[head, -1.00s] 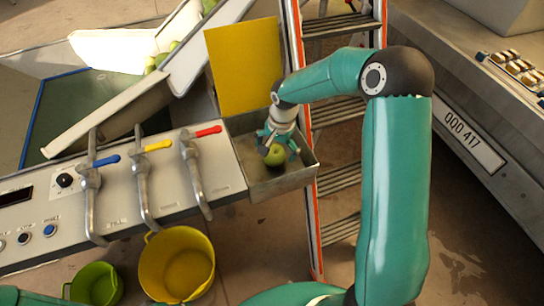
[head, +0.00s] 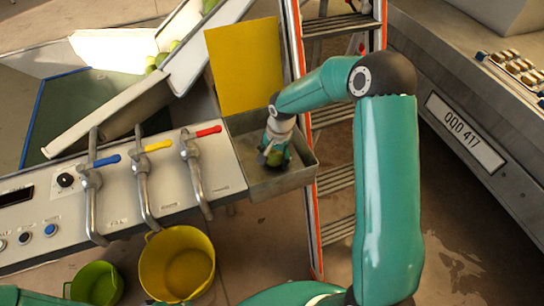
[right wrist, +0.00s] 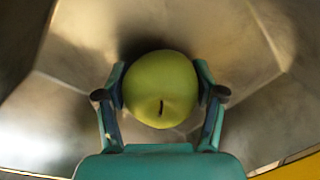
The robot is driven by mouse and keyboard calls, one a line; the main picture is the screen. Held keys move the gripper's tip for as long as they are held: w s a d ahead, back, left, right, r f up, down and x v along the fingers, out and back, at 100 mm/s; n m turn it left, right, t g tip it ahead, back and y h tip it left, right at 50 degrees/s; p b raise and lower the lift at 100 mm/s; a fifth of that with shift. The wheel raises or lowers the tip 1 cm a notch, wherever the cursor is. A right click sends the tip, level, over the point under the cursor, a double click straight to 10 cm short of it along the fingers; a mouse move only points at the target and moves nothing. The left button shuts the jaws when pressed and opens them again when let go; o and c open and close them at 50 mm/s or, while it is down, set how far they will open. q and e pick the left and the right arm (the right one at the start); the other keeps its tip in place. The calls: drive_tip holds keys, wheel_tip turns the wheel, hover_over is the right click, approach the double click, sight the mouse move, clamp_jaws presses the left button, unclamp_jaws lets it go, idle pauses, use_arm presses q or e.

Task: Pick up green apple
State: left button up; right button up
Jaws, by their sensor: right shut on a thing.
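The green apple (right wrist: 160,90) is between the two fingers of my right gripper in the right wrist view, with its stem toward the camera. My right gripper (head: 273,158) is shut on it, down inside the grey metal tray (head: 290,184) at the end of the control panel. In the head view the fingers hide most of the apple. I cannot tell whether the apple touches the tray's floor. My left gripper is not in view.
The panel's metal levers (head: 142,183) stand left of the tray. A yellow board (head: 244,66) rises behind it, and an orange-sided ladder (head: 333,180) stands close on its right. A yellow bucket (head: 176,263) and a green bucket (head: 97,284) are below the panel.

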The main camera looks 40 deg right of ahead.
drive_tip(key=shift+r, duration=0.1)
wheel_tip(320, 180, up, 20)
drive_tip(key=shift+p, duration=0.3)
idle(0.3)
idle(0.9)
